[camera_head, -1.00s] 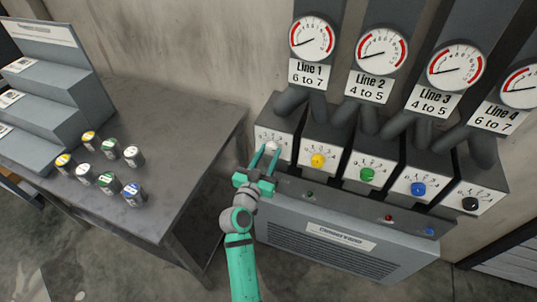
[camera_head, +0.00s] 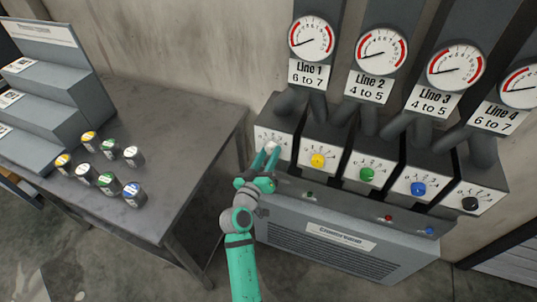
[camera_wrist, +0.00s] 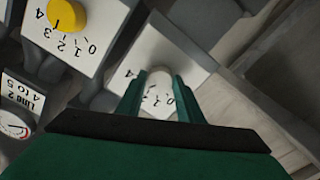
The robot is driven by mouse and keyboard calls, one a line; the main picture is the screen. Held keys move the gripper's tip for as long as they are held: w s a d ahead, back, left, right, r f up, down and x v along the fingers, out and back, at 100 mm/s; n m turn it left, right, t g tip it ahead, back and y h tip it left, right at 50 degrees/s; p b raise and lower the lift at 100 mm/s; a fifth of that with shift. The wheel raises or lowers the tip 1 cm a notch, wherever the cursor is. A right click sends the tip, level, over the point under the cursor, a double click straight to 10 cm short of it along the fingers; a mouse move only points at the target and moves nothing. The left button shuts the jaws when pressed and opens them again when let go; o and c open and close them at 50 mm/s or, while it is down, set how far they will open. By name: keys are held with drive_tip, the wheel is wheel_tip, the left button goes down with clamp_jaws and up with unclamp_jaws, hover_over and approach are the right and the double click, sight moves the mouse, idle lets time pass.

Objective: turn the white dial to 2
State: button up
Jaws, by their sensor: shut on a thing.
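The white dial (camera_head: 272,146) sits on the leftmost white scale panel, below the Line 1 gauge. My gripper (camera_head: 268,152) reaches it from the front, its two green fingers on either side of the knob. In the wrist view the white dial (camera_wrist: 160,76) lies between the fingertips of my gripper (camera_wrist: 159,83), and the jaws are shut on it. Scale marks show around the dial, but the fingers and the knob hide part of them. I cannot tell which number it points to.
The yellow dial (camera_head: 317,160) is just right of the white one, then the green dial (camera_head: 367,174), blue dial (camera_head: 418,188) and black dial (camera_head: 470,203). A cabinet (camera_head: 340,255) stands below. A table (camera_head: 185,140) with several small cans is at left.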

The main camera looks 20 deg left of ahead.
drive_tip(key=n, duration=0.5)
drive_tip(key=shift+n, duration=0.4)
idle(0.4)
drive_tip(key=o, duration=1.1)
drive_tip(key=shift+c, duration=0.2)
drive_tip(key=shift+s, duration=0.1)
drive_tip(key=s, duration=1)
drive_tip(key=shift+s+a, duration=0.2)
drive_tip(key=shift+s, duration=0.15)
